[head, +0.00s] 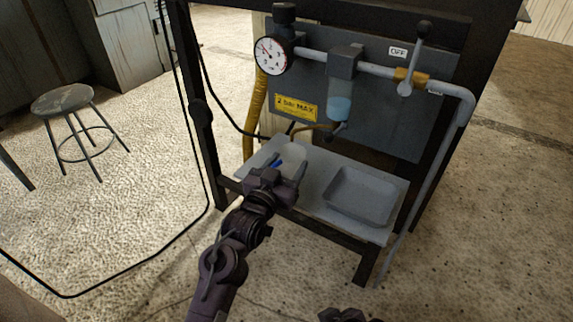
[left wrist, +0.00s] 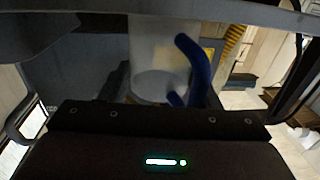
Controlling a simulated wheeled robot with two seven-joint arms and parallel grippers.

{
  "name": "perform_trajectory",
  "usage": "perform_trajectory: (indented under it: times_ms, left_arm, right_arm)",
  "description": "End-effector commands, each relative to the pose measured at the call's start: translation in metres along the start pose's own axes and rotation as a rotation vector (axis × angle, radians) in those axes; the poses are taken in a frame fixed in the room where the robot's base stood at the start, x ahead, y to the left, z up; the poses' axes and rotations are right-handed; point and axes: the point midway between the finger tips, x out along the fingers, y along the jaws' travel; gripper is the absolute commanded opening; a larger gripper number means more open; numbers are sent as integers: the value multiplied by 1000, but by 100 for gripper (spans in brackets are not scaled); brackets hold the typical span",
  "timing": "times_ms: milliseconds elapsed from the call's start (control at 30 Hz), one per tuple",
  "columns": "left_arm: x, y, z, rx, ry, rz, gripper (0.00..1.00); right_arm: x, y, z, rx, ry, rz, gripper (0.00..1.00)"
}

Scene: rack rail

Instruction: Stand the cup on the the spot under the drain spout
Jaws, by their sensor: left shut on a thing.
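The cup (head: 294,154) is pale and whitish, with a blue handle (head: 275,164). In the head view it is at the left part of the grey shelf (head: 325,168). My left gripper (head: 282,170) is shut on the cup, hiding its lower part. I cannot tell whether the cup touches the shelf. In the left wrist view the cup (left wrist: 158,55) is between the fingers, its blue handle on the right. The drain spout (head: 336,131) is below the blue filter bowl (head: 340,108), right of the cup. No marked spot is clear beneath it. My right gripper (head: 343,314) barely shows at the bottom edge.
A grey tray (head: 359,195) sits on the shelf's right part. A pipe with a gauge (head: 273,56) and a lever valve (head: 410,75) runs above, and bends down at right. A yellow hose (head: 256,110) hangs at left. A stool (head: 63,99) stands farther left.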

Motion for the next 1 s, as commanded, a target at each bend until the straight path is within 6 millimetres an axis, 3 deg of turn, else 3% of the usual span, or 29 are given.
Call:
perform_trajectory:
  times_ms: [433, 467, 633, 1000]
  left_arm:
    - [0, 0, 10, 0, 0, 0, 33]
    - [0, 0, 9, 0, 0, 0, 60]
    - [0, 0, 9, 0, 0, 0, 82]
    - [-3, 0, 9, 0, -2, 0, 82]
  right_arm:
    - [4, 0, 4, 0, -8, -1, 36]
    - [4, 0, 4, 1, -8, -1, 36]
    - [4, 0, 4, 1, -8, -1, 36]
    - [1, -2, -1, -2, 13, -4, 36]
